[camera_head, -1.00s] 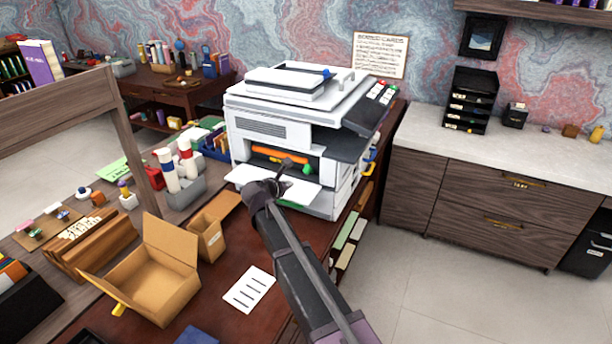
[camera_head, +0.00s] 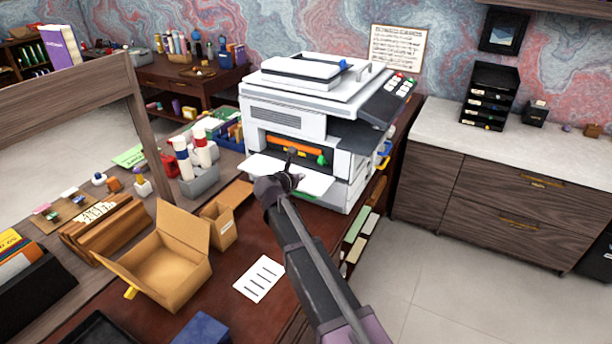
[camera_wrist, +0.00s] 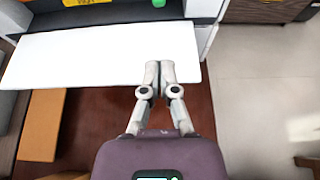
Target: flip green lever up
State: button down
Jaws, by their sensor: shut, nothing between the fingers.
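The green lever (camera_head: 321,159) is a small knob at the right end of the open front bay of the white printer (camera_head: 290,124). Its lower tip shows at the top edge of the wrist view (camera_wrist: 158,3). My gripper (camera_head: 291,152) is shut and empty, in front of the bay and to the left of the lever in the head view. In the wrist view the closed fingertips (camera_wrist: 159,70) appear over the white front flap (camera_wrist: 85,58), apart from the lever. Most of the lever is cut off in the wrist view.
An orange bar (camera_head: 285,142) lies inside the bay, left of the lever. An open cardboard box (camera_head: 165,265), a smaller box (camera_head: 222,228) and a paper sheet (camera_head: 259,278) are on the desk to the left of my arm. Floor is free to the right.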

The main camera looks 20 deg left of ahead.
aim_at(321, 159)
jog(key=b+x, duration=0.3)
jog(key=x, duration=0.6)
jog(key=shift+w+f, duration=0.1)
jog(key=shift+f, duration=0.05)
jog(key=shift+w+r+p, duration=0.4)
jog(key=shift+w+r, duration=0.2)
jog(key=shift+w, duration=0.3)
jog(key=shift+w+d+r+p, duration=0.25)
jog(key=shift+w+r, duration=0.2)
jog(key=shift+w, duration=0.3)
jog(key=shift+w+r, duration=0.1)
jog(key=shift+r, duration=0.05)
jog(key=shift+w+r+p, duration=0.1)
jog(key=shift+r+p, duration=0.2)
jog(key=shift+p, duration=0.35)
jog(key=shift+r, duration=0.25)
